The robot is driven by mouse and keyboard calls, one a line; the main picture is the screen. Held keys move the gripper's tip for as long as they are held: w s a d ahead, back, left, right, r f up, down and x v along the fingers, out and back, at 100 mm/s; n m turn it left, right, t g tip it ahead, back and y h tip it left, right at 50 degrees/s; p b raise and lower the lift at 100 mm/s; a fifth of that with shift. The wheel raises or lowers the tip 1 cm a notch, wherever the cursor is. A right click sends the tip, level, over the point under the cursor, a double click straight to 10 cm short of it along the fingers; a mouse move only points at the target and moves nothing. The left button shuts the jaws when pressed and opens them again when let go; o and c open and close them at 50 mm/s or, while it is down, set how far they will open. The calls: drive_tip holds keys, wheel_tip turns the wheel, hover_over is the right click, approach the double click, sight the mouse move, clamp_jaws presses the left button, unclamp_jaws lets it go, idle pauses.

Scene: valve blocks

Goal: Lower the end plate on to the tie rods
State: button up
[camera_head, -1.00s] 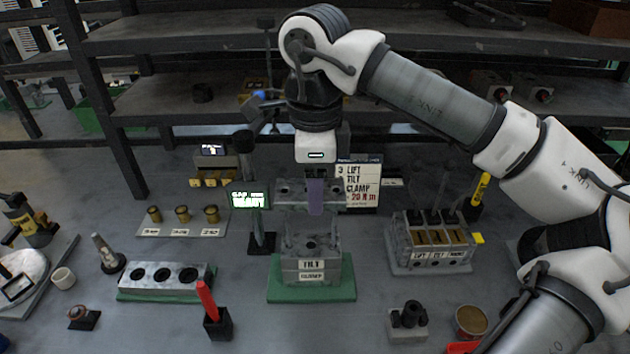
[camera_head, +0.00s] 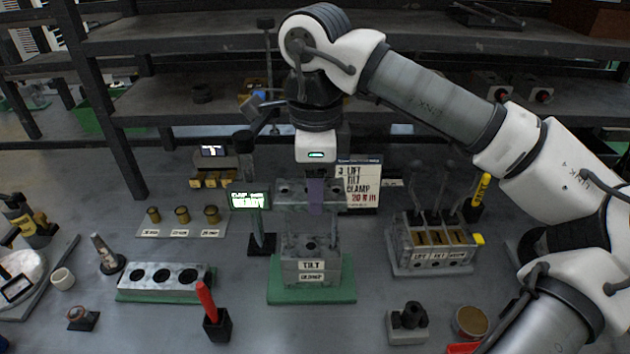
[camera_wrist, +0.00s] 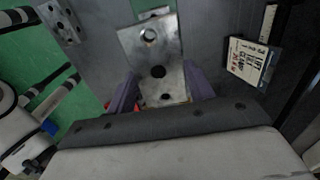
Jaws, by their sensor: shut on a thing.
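The end plate (camera_head: 291,191) is a grey metal slab with round holes, held level over the block stack at the centre of the bench. The wrist view shows it too, as a pale plate (camera_wrist: 146,58) with holes down its middle. My gripper (camera_head: 316,197) points down with its purple jaws shut on the plate; both jaws flank it in the wrist view (camera_wrist: 162,92). Below is the grey valve block stack (camera_head: 311,270), with labels on its front, on a green base (camera_head: 344,292).
A lit screen (camera_head: 249,200) stands just left of the plate and an instruction sign (camera_head: 361,186) behind it at right. A block with three bores (camera_head: 164,278) lies at left. A slotted rack (camera_head: 433,250) stands at right. A red-handled tool (camera_head: 207,300) stands in front.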

drive_tip(key=shift+f+b, duration=4.25)
drive_tip(key=shift+f, duration=0.95)
drive_tip(key=o, duration=1.3)
drive_tip(key=shift+c, duration=0.2)
wheel_tip(320, 180, up, 14)
drive_tip(key=shift+f+p, duration=0.1)
drive_tip(key=shift+p, duration=0.4)
